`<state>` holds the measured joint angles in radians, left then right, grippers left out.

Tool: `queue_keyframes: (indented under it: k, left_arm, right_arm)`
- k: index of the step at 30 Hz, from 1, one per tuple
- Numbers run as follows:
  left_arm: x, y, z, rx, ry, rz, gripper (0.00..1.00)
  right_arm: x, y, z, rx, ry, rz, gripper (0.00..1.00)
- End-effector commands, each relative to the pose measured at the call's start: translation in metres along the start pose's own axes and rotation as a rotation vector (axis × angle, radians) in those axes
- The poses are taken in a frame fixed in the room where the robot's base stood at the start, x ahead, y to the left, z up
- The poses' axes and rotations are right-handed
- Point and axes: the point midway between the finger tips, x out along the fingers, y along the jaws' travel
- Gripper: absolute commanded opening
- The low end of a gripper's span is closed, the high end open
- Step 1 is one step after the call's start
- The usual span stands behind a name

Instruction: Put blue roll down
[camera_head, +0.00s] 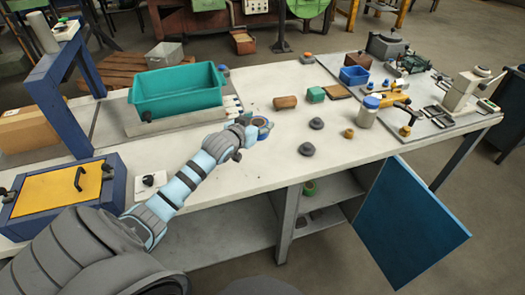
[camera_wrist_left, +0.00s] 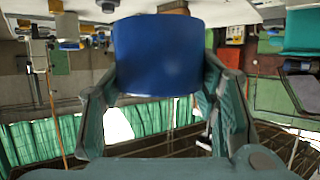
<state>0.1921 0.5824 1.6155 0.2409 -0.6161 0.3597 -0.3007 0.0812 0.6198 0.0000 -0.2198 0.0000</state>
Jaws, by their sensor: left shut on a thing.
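The blue roll (camera_head: 262,122) is at the end of my left arm in the head view, over or on the white bench top; its height above the surface is hard to tell. My left gripper (camera_head: 249,124) is shut on it. In the left wrist view the blue roll (camera_wrist_left: 158,55) fills the upper middle, between the two fingers of the left gripper (camera_wrist_left: 160,88). The wrist picture appears upside down. My right gripper is not in view.
A teal bin (camera_head: 178,92) stands left of the gripper. Dark round knobs (camera_head: 307,149), a brown cylinder (camera_head: 285,102) and a green block (camera_head: 316,94) lie to the right. The white bench top (camera_head: 265,165) is clear in front. A blue panel (camera_head: 410,220) hangs below.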

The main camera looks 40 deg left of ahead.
Motion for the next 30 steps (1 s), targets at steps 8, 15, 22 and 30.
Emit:
queue_keyframes:
  k: [8,15,22,30]
  left_arm:
    - [0.026,0.0,0.072,0.001,0.001,0.001,0.25]
    - [0.039,0.001,0.108,0.001,0.002,0.002,0.24]
    - [0.039,0.0,0.106,0.002,0.003,0.002,0.24]
    - [0.04,0.0,0.109,0.002,0.002,0.002,0.75]
  right_arm:
    - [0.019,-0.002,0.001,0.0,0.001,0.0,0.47]
    - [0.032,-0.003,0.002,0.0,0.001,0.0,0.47]
    - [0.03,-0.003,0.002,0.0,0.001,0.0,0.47]
    - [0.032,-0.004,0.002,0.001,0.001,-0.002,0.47]
